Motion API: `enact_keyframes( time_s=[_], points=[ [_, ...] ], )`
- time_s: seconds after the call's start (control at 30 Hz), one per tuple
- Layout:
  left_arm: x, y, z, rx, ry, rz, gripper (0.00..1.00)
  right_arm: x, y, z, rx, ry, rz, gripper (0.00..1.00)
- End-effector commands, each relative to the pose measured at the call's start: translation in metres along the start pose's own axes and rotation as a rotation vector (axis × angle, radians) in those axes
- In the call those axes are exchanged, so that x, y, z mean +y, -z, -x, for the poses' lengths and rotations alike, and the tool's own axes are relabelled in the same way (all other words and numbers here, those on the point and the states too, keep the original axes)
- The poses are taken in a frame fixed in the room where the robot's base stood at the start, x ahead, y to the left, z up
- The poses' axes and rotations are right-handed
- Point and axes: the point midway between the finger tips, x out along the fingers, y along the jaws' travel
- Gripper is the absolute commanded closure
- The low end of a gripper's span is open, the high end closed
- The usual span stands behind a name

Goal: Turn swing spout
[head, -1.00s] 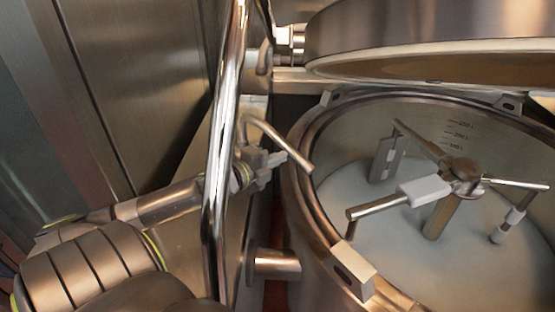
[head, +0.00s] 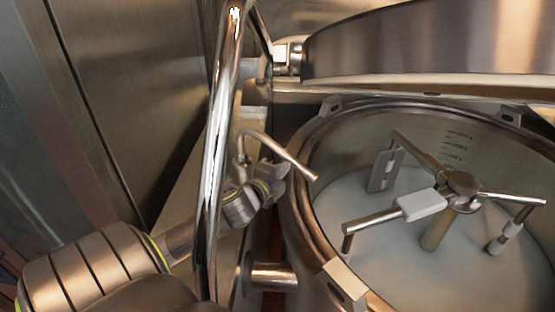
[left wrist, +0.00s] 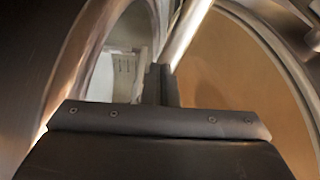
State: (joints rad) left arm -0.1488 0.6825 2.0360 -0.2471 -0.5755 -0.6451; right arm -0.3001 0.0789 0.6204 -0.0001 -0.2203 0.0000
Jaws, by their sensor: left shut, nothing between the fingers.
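The swing spout (head: 280,154) is a thin bent metal tube left of the open kettle (head: 297,205). Its free end reaches over the kettle's left rim. My left gripper (head: 275,172) is shut and empty, just under and beside the spout's middle. In the left wrist view the closed fingers (left wrist: 160,84) are close to the spout tube (left wrist: 187,32), which slants up to the right; I cannot tell whether they touch. My right gripper is not in view.
A tall vertical metal rail (head: 215,150) stands in front of my left arm. The kettle lid (head: 430,45) is raised above the bowl. A mixing agitator (head: 460,184) stands in the pale contents. A short horizontal pipe (head: 270,275) sits low, left of the kettle.

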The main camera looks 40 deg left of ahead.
Motion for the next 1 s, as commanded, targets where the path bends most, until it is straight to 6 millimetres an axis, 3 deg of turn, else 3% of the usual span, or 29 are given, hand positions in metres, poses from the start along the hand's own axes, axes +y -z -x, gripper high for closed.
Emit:
enact_keyframes(
  time_s=[0.27,0.7,1.0],
  points=[
    [-0.004,0.004,-0.021,0.006,0.0,-0.001,1.0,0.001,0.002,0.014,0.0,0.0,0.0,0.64],
    [-0.011,0.005,-0.081,0.007,0.001,-0.002,1.0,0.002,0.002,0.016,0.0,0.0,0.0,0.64],
    [-0.013,0.002,-0.098,0.008,0.0,-0.003,1.0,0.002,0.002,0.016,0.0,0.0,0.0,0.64]
  ],
)
